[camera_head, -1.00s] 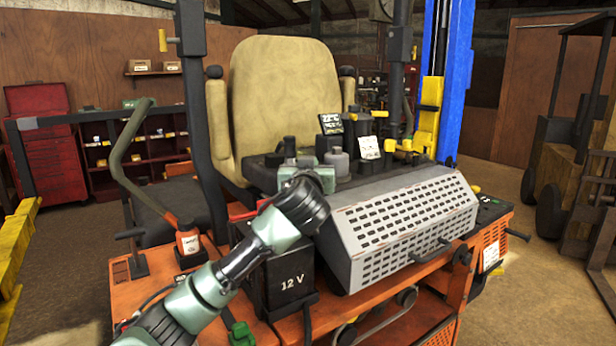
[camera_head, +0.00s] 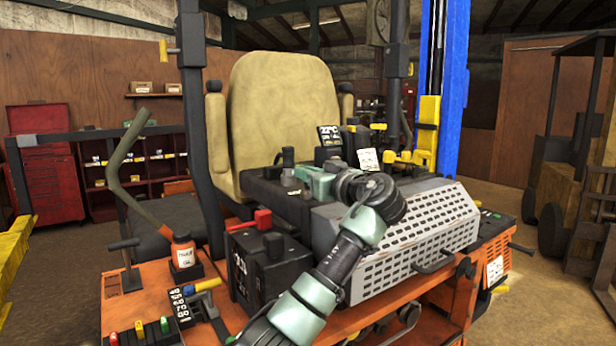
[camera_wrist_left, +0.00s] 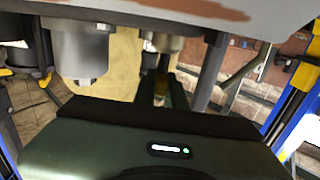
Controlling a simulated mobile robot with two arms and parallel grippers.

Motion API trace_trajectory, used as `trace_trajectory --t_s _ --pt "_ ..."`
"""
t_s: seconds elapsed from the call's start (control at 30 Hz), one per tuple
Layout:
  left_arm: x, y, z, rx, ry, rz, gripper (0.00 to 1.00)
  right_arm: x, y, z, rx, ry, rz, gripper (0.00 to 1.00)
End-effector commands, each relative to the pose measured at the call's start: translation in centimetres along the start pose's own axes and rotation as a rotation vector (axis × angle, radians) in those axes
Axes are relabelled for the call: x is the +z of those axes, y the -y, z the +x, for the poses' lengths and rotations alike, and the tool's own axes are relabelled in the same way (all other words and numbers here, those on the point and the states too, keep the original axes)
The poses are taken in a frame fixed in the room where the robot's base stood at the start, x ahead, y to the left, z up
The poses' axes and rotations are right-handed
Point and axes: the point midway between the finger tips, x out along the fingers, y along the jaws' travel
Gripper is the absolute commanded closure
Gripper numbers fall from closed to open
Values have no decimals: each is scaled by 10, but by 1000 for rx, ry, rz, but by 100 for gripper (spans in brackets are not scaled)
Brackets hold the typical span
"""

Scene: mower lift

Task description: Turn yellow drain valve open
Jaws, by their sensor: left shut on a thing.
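My left gripper (camera_head: 291,177) is over the engine deck, in front of the tan seat. Its jaws point left, toward a dark cylinder. In the left wrist view, the dark fingers close on a small yellowish part (camera_wrist_left: 162,88), which looks like the yellow drain valve. The fingers and the gripper body hide most of it, and I cannot tell its angle. Other yellow fittings (camera_head: 404,157) stand farther right on the deck, apart from the gripper. My right gripper is not in view.
The perforated grey cover (camera_head: 415,235) lies right of my left forearm. A black battery box (camera_head: 262,262) with a red terminal cap is left of it. Grey cylinders (camera_wrist_left: 82,50) hang close to the gripper in the wrist view. A blue post (camera_head: 452,80) stands behind.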

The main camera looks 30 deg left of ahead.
Motion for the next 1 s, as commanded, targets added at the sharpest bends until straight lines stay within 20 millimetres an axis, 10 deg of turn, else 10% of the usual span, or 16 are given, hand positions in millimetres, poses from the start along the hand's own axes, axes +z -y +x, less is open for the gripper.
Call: trace_trajectory --t_s 0.47,0.5,0.57,1.0 --pt "-4 1 1 -13 -8 -3 100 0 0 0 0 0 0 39" --pt "-4 1 1 -13 -8 -3 77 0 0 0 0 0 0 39" --pt "-4 1 1 -13 -7 -3 66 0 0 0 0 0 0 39" --pt "1 -1 -14 -8 -3 -5 66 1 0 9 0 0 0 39"
